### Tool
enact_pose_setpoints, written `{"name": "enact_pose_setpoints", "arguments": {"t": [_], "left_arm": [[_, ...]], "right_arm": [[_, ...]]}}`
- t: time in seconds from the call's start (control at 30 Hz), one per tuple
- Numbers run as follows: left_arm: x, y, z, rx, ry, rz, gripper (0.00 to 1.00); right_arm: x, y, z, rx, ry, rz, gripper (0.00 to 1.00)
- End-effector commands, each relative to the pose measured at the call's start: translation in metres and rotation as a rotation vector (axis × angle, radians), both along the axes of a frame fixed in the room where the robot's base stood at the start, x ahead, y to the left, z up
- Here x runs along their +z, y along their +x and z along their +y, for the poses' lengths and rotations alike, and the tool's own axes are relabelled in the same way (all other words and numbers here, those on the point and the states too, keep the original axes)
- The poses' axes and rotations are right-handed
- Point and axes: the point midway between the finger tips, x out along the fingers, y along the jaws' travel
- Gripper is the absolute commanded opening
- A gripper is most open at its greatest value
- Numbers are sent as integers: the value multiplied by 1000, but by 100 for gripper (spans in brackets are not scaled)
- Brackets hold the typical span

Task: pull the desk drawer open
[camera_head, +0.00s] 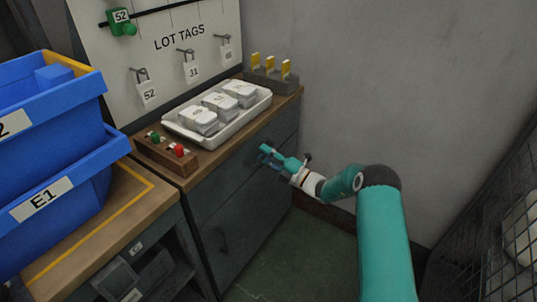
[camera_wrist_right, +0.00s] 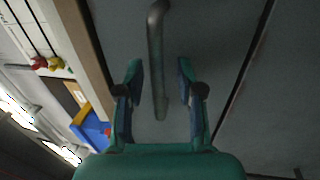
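The desk drawer (camera_head: 222,183) is the dark grey front just under the wooden desk top. It looks shut and flush with the cabinet. My right gripper (camera_head: 266,155) is at this front, below the desk's edge. In the right wrist view the drawer front (camera_wrist_right: 215,45) fills the middle, with a grey bar handle (camera_wrist_right: 156,60) on it. The fingers of my right gripper (camera_wrist_right: 160,65) are open, one on each side of the handle, with a gap on both sides. In the head view the gripper hides the handle. My left gripper is out of view.
A white tray with packets (camera_head: 182,127) and a wooden block with red and green knobs (camera_head: 150,158) sit on the desk top (camera_head: 205,163). Blue bins (camera_head: 75,185) stand at left. A wire cage (camera_head: 485,255) is at right. Green floor (camera_head: 300,260) before the drawer is clear.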

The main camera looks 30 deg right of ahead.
Motion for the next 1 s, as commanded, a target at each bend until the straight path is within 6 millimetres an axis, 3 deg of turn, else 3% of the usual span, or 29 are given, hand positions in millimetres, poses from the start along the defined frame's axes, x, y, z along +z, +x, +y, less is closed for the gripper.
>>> {"name": "enact_pose_setpoints", "arguments": {"t": [0.3,0.53,0.83,0.87,1.0], "left_arm": [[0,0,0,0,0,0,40],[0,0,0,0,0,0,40],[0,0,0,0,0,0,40],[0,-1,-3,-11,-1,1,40],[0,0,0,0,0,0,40]], "right_arm": [[1,3,1,0,0,1,37],[0,2,1,0,0,1,0],[-1,2,1,-1,0,3,0],[-3,2,-19,-8,-6,1,0],[-1,1,-5,-6,-1,5,0]]}}
